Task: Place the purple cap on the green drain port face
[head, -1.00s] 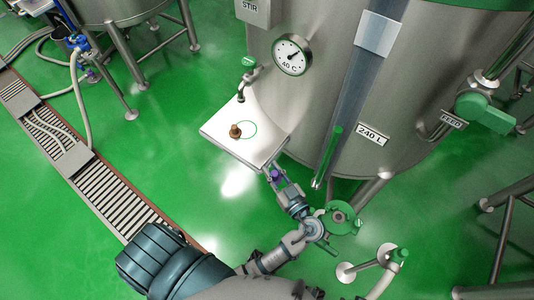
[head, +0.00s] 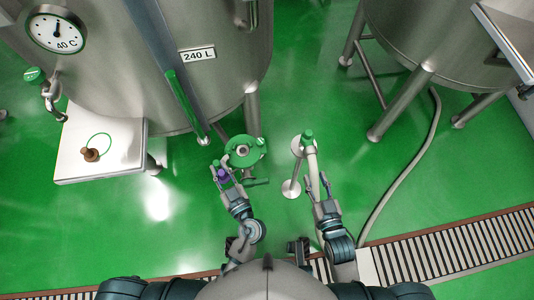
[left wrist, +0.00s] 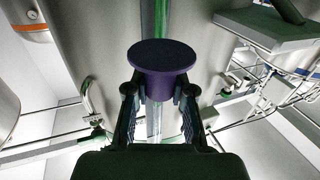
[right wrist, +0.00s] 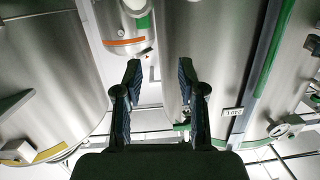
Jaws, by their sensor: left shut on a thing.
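The purple cap (head: 223,174) is held in my left gripper (head: 223,180), just left of and in front of the green drain port (head: 243,152). In the left wrist view the cap (left wrist: 161,62) is a short tapered purple piece with a wide dark disc face, gripped between both fingers. The drain port is a green round flange with a grey centre, low by the tank; the cap appears apart from it.
The large steel tank (head: 205,90) stands behind the port. A white shelf (head: 125,150) with a brown knob-like piece (head: 90,154) is at left. Another legged tank (head: 440,45) and a floor hose (head: 400,195) are at right. A drain grating (head: 440,255) crosses the front.

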